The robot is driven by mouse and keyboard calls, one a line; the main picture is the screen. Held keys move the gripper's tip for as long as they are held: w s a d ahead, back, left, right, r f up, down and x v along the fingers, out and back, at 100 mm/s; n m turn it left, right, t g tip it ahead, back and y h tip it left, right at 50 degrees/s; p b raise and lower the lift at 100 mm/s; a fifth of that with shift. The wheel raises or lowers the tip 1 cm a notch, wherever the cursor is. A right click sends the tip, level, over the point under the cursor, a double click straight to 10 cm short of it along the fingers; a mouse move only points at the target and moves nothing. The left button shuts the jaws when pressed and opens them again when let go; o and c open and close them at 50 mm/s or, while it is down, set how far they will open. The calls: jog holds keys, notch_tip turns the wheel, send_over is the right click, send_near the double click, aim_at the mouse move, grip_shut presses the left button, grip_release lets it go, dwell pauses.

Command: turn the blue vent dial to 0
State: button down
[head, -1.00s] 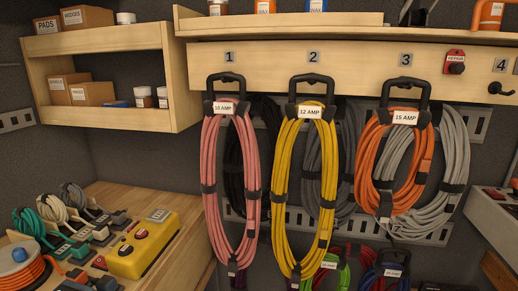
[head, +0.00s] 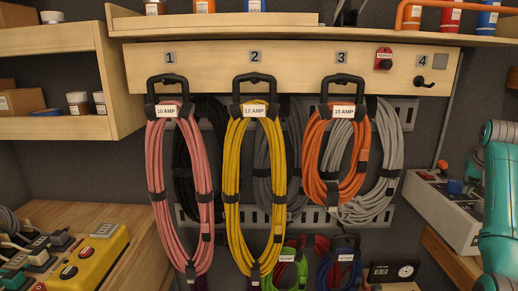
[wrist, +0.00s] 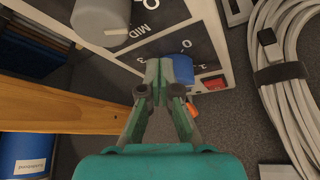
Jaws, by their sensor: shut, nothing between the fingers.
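The blue vent dial (wrist: 182,68) sits on a dark label plate on a pale control box (wrist: 205,20) in the wrist view. A "0" mark shows on the plate beside it; the dial's pointer is not clear. My gripper (wrist: 158,66) is shut and empty, its fingertips at the dial's left side in the picture. I cannot tell whether they touch it. In the head view the control box (head: 430,203) stands at the right with the blue dial (head: 454,187) on top. My gripper does not show there.
A grey dial (wrist: 101,18) with a "MID" mark sits beside the blue one. A red switch (wrist: 214,83) is on its other side. A grey cord (wrist: 285,75) hangs close at the right. A wooden edge (wrist: 60,116) and a blue can (wrist: 24,152) lie at the left.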

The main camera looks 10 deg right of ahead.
jog(key=shift+r, duration=2.95)
jog(key=shift+w+a+f+g+y, duration=0.35)
jog(key=shift+w+f, duration=0.2)
jog(key=shift+f, duration=0.45)
jog(key=shift+w+a+f+g+y, duration=0.3)
jog(key=shift+w+f+g, duration=0.15)
jog(key=shift+f, duration=0.5)
jog(key=shift+w+a+f+g+y, duration=0.35)
jog(key=shift+w+f, duration=0.25)
jog(key=shift+f, duration=0.4)
jog(key=shift+s+d, duration=0.7)
jog(key=shift+s+d, duration=0.4)
jog(key=shift+d, duration=0.25)
jog(key=shift+s, duration=0.15)
